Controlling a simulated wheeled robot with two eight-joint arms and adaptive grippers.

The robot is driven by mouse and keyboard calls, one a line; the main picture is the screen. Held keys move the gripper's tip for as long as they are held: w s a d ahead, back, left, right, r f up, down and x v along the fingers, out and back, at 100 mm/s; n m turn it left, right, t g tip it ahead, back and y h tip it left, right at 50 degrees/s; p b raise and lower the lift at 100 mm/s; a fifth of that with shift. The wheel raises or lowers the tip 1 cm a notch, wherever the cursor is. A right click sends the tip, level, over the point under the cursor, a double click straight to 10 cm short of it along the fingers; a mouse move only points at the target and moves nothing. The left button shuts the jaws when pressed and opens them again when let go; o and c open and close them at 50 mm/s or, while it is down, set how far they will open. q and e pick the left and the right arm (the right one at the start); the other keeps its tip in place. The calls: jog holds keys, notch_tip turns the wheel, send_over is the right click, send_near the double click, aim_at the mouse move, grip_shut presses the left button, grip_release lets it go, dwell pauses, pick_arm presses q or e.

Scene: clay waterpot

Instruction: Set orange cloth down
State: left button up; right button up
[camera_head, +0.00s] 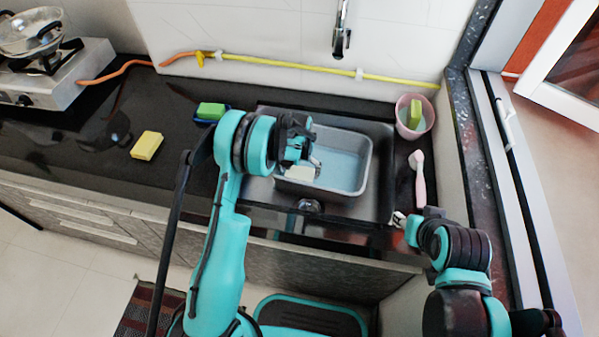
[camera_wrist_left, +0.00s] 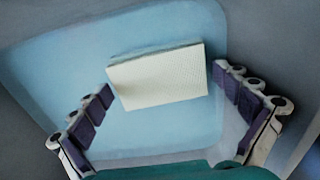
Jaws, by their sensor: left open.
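I see no orange cloth in either view. My left gripper (camera_head: 306,160) is over the grey basin (camera_head: 368,165) in the sink. Its fingers are spread apart in the left wrist view. A pale cream block (camera_head: 299,173) is at the fingertips in the head view. In the left wrist view the block (camera_wrist_left: 158,78) lies between the open fingers, above the light blue basin bottom. I cannot tell whether it touches the bottom. My right gripper (camera_head: 398,219) is at the sink's front right edge; its fingers are too small to read.
A pink bowl (camera_head: 402,125) with a green sponge stands right of the sink, near a pink-handled brush (camera_head: 419,180). A yellow sponge (camera_head: 147,146) and a green sponge on a blue dish (camera_head: 211,111) lie left. A stove (camera_head: 60,80) is far left; the faucet (camera_head: 341,40) hangs behind.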

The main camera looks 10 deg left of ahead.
pick_arm(q)
notch_tip(320, 180, up, 12)
jog(key=p, duration=0.4)
notch_tip(320, 180, up, 10)
jog(key=r+t, duration=0.1)
jog(key=t, duration=0.1)
send_over(299, 173)
jog(key=s+a, duration=0.1)
jog(key=s, duration=0.3)
jog(key=s+a+r+t, duration=0.1)
jog(key=s+r, duration=0.7)
jog(key=s+a+r+t, duration=0.1)
jog(key=s+t, duration=0.3)
jog(key=s, duration=1.1)
jog(key=shift+s+a+r+n, duration=0.25)
jog(key=shift+a+r+n, duration=0.15)
jog(key=shift+a, duration=0.15)
